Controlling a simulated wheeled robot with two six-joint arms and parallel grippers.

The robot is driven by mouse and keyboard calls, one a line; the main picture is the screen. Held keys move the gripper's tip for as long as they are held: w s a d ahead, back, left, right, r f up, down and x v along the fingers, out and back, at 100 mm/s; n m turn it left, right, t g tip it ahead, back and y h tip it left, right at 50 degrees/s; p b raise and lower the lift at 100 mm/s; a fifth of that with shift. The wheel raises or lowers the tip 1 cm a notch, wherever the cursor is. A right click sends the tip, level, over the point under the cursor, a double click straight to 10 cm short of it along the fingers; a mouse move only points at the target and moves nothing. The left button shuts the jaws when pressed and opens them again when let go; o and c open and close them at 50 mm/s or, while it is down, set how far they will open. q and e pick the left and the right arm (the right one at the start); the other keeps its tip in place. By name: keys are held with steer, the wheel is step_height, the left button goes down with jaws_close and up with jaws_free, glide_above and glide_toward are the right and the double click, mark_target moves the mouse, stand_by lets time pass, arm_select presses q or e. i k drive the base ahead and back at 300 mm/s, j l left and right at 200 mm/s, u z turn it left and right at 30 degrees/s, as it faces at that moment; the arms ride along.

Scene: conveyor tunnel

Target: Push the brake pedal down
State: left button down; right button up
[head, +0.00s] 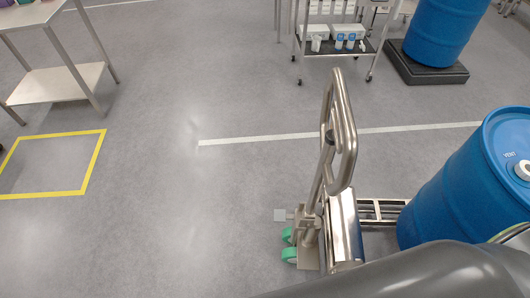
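A steel cart with a tall looped handle (342,125) stands on the floor right of centre. A small light-grey square plate (280,215), which looks like the brake pedal, sticks out to the left of the cart's base, above the green wheels (289,245). I cannot tell from this view how far down it is tilted. Neither gripper is in view. A dark, smooth arm link, which looks like mine, crosses the bottom right corner and hides part of the cart's near side.
A blue drum (475,185) stands at the right beside the cart's frame (380,210). Another blue drum (440,30) stands on a black base (425,68) at the back right. A shelf trolley (340,45) is behind, a table (60,82) far left. Floor left of the cart is clear.

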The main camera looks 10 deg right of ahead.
mark_target(279, 216)
steer(key=j+z, duration=0.45)
steer(key=k+j+z, duration=0.15)
steer(key=j+z, duration=0.3)
steer(key=k+j+z, duration=0.2)
steer(key=j+z, duration=0.2)
steer(key=j, duration=0.15)
